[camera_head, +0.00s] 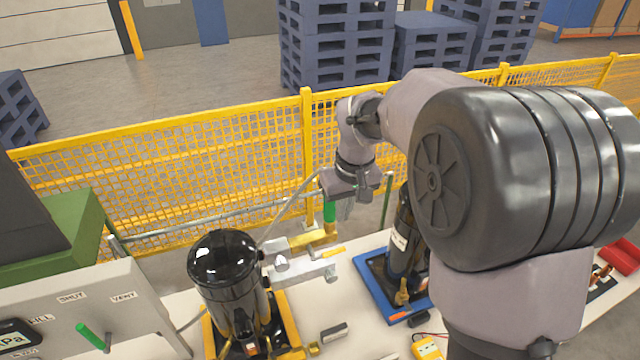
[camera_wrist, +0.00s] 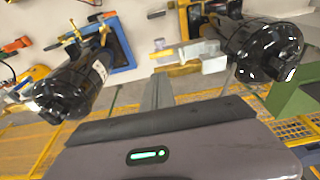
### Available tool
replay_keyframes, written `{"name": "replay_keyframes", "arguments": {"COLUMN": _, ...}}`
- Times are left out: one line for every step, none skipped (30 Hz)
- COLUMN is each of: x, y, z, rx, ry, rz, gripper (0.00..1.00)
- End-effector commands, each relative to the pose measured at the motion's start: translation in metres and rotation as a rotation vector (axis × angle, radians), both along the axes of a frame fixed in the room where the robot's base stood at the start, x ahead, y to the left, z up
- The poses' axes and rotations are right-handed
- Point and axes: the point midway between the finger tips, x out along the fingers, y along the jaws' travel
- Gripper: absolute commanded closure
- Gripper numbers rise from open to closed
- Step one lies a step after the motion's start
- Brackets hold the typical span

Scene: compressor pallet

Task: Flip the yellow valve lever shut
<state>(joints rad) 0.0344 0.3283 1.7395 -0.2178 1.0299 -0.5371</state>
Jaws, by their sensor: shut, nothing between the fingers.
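A slim yellow lever (camera_head: 333,253) sticks out beside a grey valve block (camera_head: 300,272), right of the left black compressor (camera_head: 225,268). In the wrist view the yellow lever (camera_wrist: 163,53) lies just beyond my fingertips, with the grey block (camera_wrist: 198,50) beside it. My gripper (camera_head: 348,212) points down above and behind the lever, apart from it as far as I can tell. It is shut and empty; its closed fingers (camera_wrist: 158,88) also show in the wrist view.
A second black compressor (camera_head: 402,235) stands on a blue tray to the right, partly hidden by my arm. A panel (camera_head: 125,295) labelled SHUT and VENT, with a green handle (camera_head: 92,336), is at the left. A yellow mesh fence (camera_head: 200,165) runs behind. A grey hose passes near my gripper.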

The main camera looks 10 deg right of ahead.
Motion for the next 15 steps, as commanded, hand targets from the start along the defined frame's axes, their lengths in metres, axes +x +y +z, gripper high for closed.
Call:
{"name": "replay_keyframes", "arguments": {"x": 0.002, "y": 0.000, "z": 0.000, "rx": -0.001, "ry": 0.002, "rz": 0.004, "gripper": 1.00}}
{"name": "replay_keyframes", "arguments": {"x": 0.002, "y": 0.000, "z": -0.001, "rx": -0.002, "ry": 0.002, "rz": 0.005, "gripper": 1.00}}
{"name": "replay_keyframes", "arguments": {"x": 0.002, "y": 0.000, "z": -0.002, "rx": -0.003, "ry": 0.003, "rz": 0.006, "gripper": 1.00}}
{"name": "replay_keyframes", "arguments": {"x": 0.002, "y": 0.000, "z": -0.002, "rx": -0.001, "ry": 0.002, "rz": 0.005, "gripper": 1.00}}
{"name": "replay_keyframes", "arguments": {"x": 0.002, "y": 0.000, "z": -0.003, "rx": -0.001, "ry": 0.002, "rz": 0.005, "gripper": 1.00}}
{"name": "replay_keyframes", "arguments": {"x": 0.002, "y": 0.000, "z": -0.003, "rx": -0.001, "ry": 0.002, "rz": 0.004, "gripper": 1.00}}
{"name": "replay_keyframes", "arguments": {"x": 0.002, "y": 0.000, "z": -0.003, "rx": -0.001, "ry": 0.002, "rz": 0.004, "gripper": 1.00}}
{"name": "replay_keyframes", "arguments": {"x": 0.002, "y": 0.000, "z": -0.003, "rx": -0.001, "ry": 0.002, "rz": 0.004, "gripper": 1.00}}
{"name": "replay_keyframes", "arguments": {"x": 0.002, "y": 0.000, "z": -0.003, "rx": -0.001, "ry": 0.002, "rz": 0.004, "gripper": 1.00}}
{"name": "replay_keyframes", "arguments": {"x": 0.002, "y": 0.000, "z": -0.004, "rx": -0.001, "ry": 0.003, "rz": 0.003, "gripper": 1.00}}
{"name": "replay_keyframes", "arguments": {"x": 0.002, "y": 0.000, "z": -0.006, "rx": -0.001, "ry": 0.003, "rz": 0.003, "gripper": 1.00}}
{"name": "replay_keyframes", "arguments": {"x": 0.002, "y": 0.000, "z": -0.010, "rx": -0.001, "ry": 0.005, "rz": 0.003, "gripper": 1.00}}
{"name": "replay_keyframes", "arguments": {"x": 0.003, "y": 0.000, "z": -0.015, "rx": 0.000, "ry": 0.005, "rz": 0.002, "gripper": 1.00}}
{"name": "replay_keyframes", "arguments": {"x": 0.004, "y": 0.001, "z": -0.019, "rx": 0.000, "ry": 0.005, "rz": 0.002, "gripper": 1.00}}
{"name": "replay_keyframes", "arguments": {"x": 0.005, "y": 0.001, "z": -0.027, "rx": 0.000, "ry": 0.006, "rz": 0.002, "gripper": 1.00}}
